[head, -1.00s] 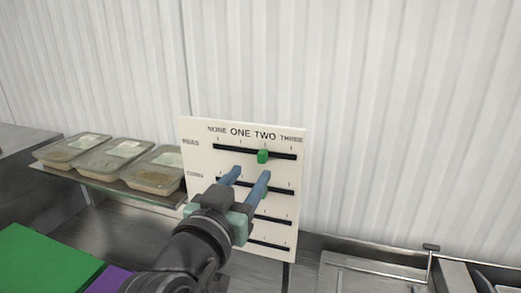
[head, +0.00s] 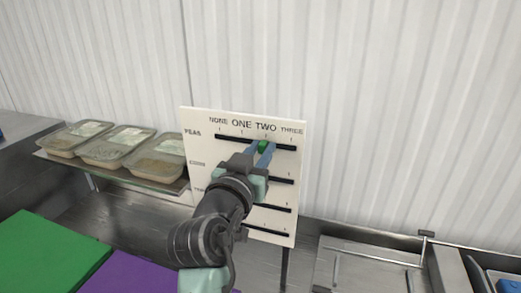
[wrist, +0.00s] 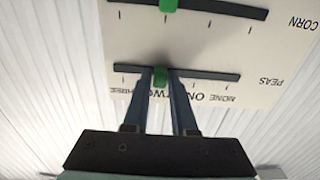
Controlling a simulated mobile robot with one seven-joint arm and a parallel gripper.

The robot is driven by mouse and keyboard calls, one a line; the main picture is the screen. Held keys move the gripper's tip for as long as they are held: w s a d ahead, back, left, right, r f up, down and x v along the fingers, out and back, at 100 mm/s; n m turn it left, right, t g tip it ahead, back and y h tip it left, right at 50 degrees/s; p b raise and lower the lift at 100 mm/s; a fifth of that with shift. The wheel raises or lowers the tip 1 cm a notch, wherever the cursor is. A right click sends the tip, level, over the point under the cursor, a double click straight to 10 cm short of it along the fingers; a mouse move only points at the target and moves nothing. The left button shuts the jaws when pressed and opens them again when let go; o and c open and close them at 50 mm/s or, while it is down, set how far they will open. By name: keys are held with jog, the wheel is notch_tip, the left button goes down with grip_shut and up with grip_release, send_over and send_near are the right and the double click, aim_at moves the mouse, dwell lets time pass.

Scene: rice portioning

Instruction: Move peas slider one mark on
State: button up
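The white slider board (head: 290,215) has columns marked NONE, ONE, TWO and THREE. The green peas slider (head: 262,147) is on the top black slot, at about the TWO mark. It also shows in the wrist view (wrist: 160,78), where the board appears upside down. My gripper (head: 260,148) has one blue finger on each side of the peas slider. In the wrist view the slider fills the narrow gap between the fingertips (wrist: 160,82). The green corn slider (wrist: 168,5) is at the top edge of the wrist view. In the head view my arm hides it.
Lidded food containers (head: 115,145) stand on a shelf at the left. A green board (head: 45,255) and a purple board (head: 125,275) lie at the lower left. A metal tray (head: 360,265) is at the lower right. The ribbed wall (head: 400,110) stands close behind.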

grip_shut()
dwell(1.1)
